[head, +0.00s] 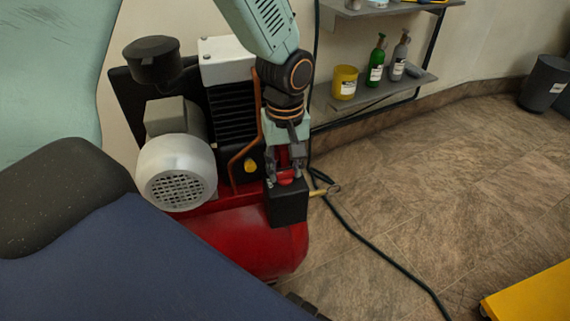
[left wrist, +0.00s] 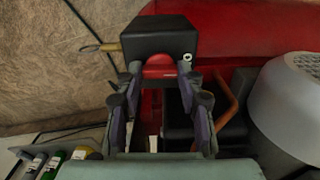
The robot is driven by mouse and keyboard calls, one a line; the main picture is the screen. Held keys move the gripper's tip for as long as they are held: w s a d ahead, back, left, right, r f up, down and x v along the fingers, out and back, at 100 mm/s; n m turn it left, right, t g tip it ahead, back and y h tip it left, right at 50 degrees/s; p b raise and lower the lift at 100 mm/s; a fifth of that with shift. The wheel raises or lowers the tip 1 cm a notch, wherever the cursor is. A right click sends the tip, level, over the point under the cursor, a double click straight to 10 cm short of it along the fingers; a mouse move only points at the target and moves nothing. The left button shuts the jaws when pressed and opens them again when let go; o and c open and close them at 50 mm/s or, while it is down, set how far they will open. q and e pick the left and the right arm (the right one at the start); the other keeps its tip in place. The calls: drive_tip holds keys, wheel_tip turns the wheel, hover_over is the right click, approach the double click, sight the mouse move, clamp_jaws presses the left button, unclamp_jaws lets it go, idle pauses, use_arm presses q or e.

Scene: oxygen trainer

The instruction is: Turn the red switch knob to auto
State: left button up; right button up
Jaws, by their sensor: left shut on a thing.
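The red switch knob (head: 286,177) sits on top of a black switch box (head: 289,206) at the right end of the red compressor tank (head: 262,250). My left gripper (head: 286,174) comes down from above and is shut on the knob, with a finger on either side. In the left wrist view the knob (left wrist: 159,66) shows between the fingertips, against the black box (left wrist: 160,36). The knob's markings, and so its setting, cannot be read. My right gripper is not in view.
A grey motor (head: 177,172) and a black finned pump with a white top (head: 226,62) stand left of my gripper. A dark hose (head: 375,250) runs over the floor. A shelf (head: 375,95) holds bottles and a yellow can (head: 345,82). The tiled floor at right is mostly clear.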

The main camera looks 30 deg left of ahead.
use_arm(q)
drive_tip(key=m+p, duration=0.2)
drive_tip(key=p, duration=0.2)
drive_tip(key=m+p, duration=0.3)
drive_tip(key=p, duration=0.1)
drive_tip(key=m+p, duration=0.3)
drive_tip(key=p, duration=0.2)
drive_tip(key=shift+r, duration=0.25)
drive_tip(key=shift+m+p, duration=0.7)
drive_tip(key=shift+m, duration=0.4)
drive_tip(key=m+p, duration=0.1)
drive_tip(key=m, duration=0.1)
drive_tip(key=shift+f+m+p, duration=0.1)
drive_tip(key=shift+m+p, duration=0.2)
drive_tip(key=shift+m, duration=0.1)
drive_tip(key=shift+m+p, duration=0.35)
drive_tip(key=shift+m, duration=1.95)
drive_tip(key=shift+w, duration=0.1)
drive_tip(key=o, duration=1.2)
drive_tip(key=shift+f, duration=0.1)
drive_tip(key=shift+c, duration=0.2)
